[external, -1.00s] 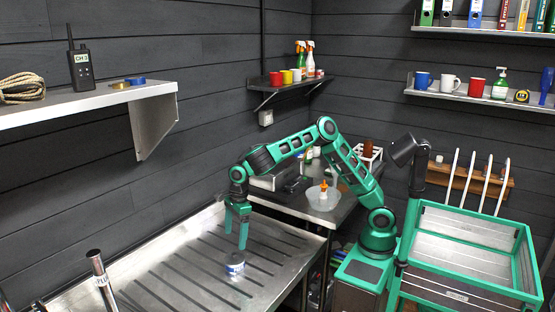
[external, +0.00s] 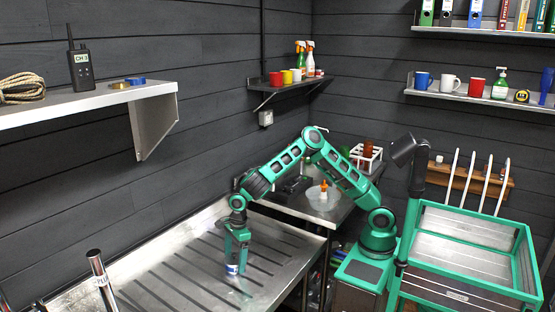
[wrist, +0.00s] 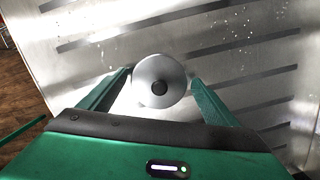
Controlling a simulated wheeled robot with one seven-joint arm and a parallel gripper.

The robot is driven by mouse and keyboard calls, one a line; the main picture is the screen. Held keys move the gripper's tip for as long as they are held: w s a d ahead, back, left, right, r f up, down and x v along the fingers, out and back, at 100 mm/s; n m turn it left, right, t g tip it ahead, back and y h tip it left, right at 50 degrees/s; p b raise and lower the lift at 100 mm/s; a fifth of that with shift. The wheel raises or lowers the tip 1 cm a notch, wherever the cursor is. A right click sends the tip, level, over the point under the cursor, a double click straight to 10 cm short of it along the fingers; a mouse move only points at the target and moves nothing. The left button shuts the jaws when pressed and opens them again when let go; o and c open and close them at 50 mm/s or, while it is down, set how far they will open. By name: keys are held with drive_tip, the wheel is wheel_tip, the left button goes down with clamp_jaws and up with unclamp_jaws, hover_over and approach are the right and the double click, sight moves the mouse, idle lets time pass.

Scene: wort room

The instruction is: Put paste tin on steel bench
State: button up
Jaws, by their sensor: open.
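The paste tin (external: 233,268), a small round tin with a blue and white label, stands on the grooved steel surface (external: 185,262). My gripper (external: 236,262) points down at the tin from above. Its green fingers (wrist: 160,90) are apart, one on each side of the tin. A steel bench (external: 325,214) with things on it stands behind, to the right of the grooved surface.
A clear bowl with an orange-capped bottle (external: 323,192) stands on the rear bench, with a bottle rack (external: 367,157) farther back. A metal tube (external: 99,275) rises at the front left. A green-framed cart (external: 465,255) is at right. The grooved surface around the tin is mostly clear.

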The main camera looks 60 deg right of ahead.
drive_tip(key=c, duration=1.9)
drive_tip(key=shift+r, duration=0.1)
drive_tip(key=shift+r, duration=0.8)
wheel_tip(320, 180, up, 2)
drive_tip(key=shift+r, duration=0.25)
drive_tip(key=s+a+r, duration=0.1)
drive_tip(key=s+r, duration=0.1)
drive_tip(key=s, duration=0.1)
drive_tip(key=s+a+r, duration=0.2)
drive_tip(key=s, duration=0.2)
drive_tip(key=s+a+r, duration=0.2)
drive_tip(key=s, duration=0.1)
drive_tip(key=shift+s+a+r, duration=0.1)
drive_tip(key=shift+s+r, duration=0.15)
drive_tip(key=shift+r, duration=0.1)
